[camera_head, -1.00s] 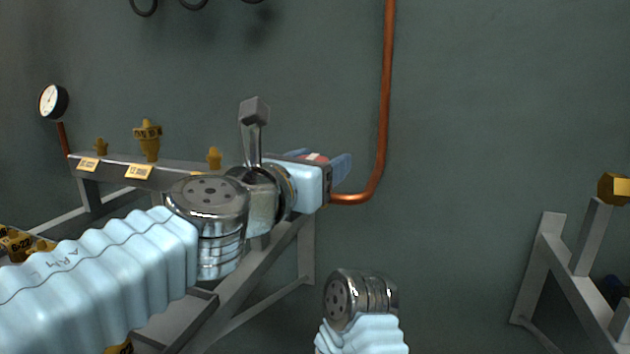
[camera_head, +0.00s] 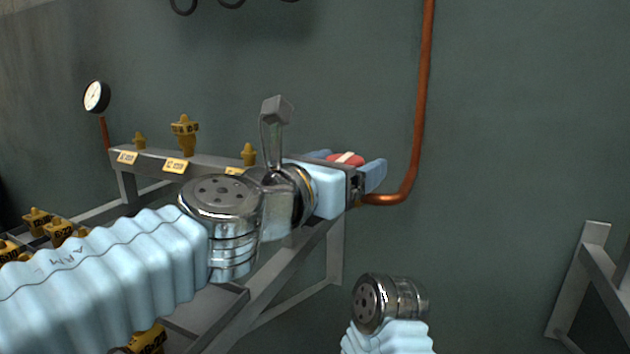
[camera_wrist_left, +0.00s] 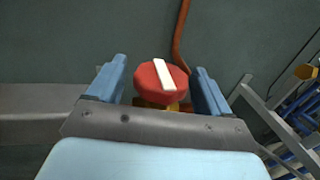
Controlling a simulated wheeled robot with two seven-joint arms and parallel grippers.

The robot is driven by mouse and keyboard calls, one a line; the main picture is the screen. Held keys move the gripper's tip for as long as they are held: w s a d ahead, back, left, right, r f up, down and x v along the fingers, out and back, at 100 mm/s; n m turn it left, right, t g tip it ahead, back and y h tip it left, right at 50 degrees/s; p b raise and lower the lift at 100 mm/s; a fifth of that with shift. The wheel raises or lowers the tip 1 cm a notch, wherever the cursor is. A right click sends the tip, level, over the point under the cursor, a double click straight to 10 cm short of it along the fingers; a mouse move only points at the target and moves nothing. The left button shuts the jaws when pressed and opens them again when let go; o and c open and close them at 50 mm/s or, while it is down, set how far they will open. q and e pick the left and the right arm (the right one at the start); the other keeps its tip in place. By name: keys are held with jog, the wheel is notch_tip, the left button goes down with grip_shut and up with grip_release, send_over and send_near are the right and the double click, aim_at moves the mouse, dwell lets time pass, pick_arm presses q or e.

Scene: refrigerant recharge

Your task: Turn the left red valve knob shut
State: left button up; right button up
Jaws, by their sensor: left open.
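The red valve knob (camera_wrist_left: 150,82) with a white bar across its top sits between the two blue fingers of my left gripper (camera_wrist_left: 161,88) in the left wrist view. The fingers are open, with a visible gap on each side of the knob. A yellow-brown fitting (camera_wrist_left: 172,105) shows just below the knob. In the head view the knob (camera_head: 345,159) is partly hidden behind my left gripper (camera_head: 352,168). The white bar lies slanted. My right arm shows at the bottom centre of the head view, but its gripper is out of sight.
A copper pipe (camera_head: 423,100) runs down the wall and bends toward the knob. A grey metal frame (camera_head: 205,165) carries several yellow fittings with labels. A round gauge (camera_head: 96,96) is at the left. Another grey frame (camera_head: 577,270) stands at right.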

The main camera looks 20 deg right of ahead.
pick_arm(q)
jog(key=p+v, duration=0.1)
jog(key=v, duration=1)
jog(key=shift+s+a, duration=0.2)
jog(key=shift+a, duration=0.1)
